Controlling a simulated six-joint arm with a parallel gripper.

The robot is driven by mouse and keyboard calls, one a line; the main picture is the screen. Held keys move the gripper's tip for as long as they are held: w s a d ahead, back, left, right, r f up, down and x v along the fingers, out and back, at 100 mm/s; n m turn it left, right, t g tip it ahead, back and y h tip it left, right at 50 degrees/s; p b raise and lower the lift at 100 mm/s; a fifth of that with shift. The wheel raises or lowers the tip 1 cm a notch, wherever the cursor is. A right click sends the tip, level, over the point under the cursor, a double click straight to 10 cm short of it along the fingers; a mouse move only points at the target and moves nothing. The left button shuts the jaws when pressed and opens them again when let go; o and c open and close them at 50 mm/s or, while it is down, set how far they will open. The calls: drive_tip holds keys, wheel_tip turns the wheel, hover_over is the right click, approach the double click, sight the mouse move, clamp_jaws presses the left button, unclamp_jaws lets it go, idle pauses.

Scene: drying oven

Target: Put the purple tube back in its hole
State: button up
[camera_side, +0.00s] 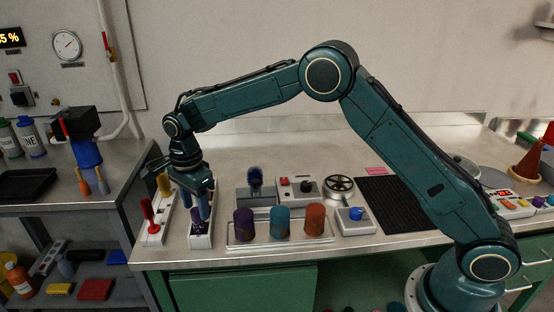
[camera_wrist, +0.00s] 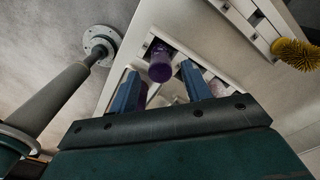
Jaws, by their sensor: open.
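A white rack with slots (camera_side: 201,241) stands near the left end of the steel bench. It also shows in the wrist view (camera_wrist: 122,72). The purple tube (camera_wrist: 160,66) shows end-on over this rack, between and slightly beyond my two blue fingers. In the side view a purple part (camera_side: 197,216) shows low between the fingers, at the rack. My gripper (camera_side: 198,212) points down over the rack with its fingers apart, also seen in the wrist view (camera_wrist: 158,74). I cannot tell whether the tube's lower end is in a hole.
A second white rack (camera_side: 153,236) with red and yellow-topped items stands close on the left; its yellow brush (camera_wrist: 297,54) shows in the wrist view. A tray (camera_side: 285,242) with purple, teal and orange cylinders stands close on the right. Devices stand behind it.

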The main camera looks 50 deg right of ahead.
wheel_tip(320, 180, up, 10)
drive_tip(key=shift+f, duration=0.25)
idle(0.6)
drive_tip(key=s+d+r+n+t, duration=0.1)
drive_tip(key=s+d+r+n, duration=0.4)
drive_tip(key=s, duration=0.3)
drive_tip(key=s+d+r+n+t, duration=0.2)
drive_tip(key=s+d+r+n, duration=0.25)
drive_tip(key=s+r, duration=0.35)
drive_tip(key=s+d+f+n+t, duration=0.1)
drive_tip(key=s+d+n, duration=0.1)
drive_tip(key=s, duration=0.5)
drive_tip(key=s+d+f+n, duration=0.2)
drive_tip(key=s+n, duration=0.1)
drive_tip(key=s, duration=0.3)
drive_tip(key=s+d+f+n+t, duration=0.1)
drive_tip(key=s+d+f+n, duration=0.1)
drive_tip(key=s, duration=0.5)
drive_tip(key=shift+s+n+t, duration=0.3)
drive_tip(key=shift+s+n, duration=0.05)
drive_tip(key=shift+n, duration=0.4)
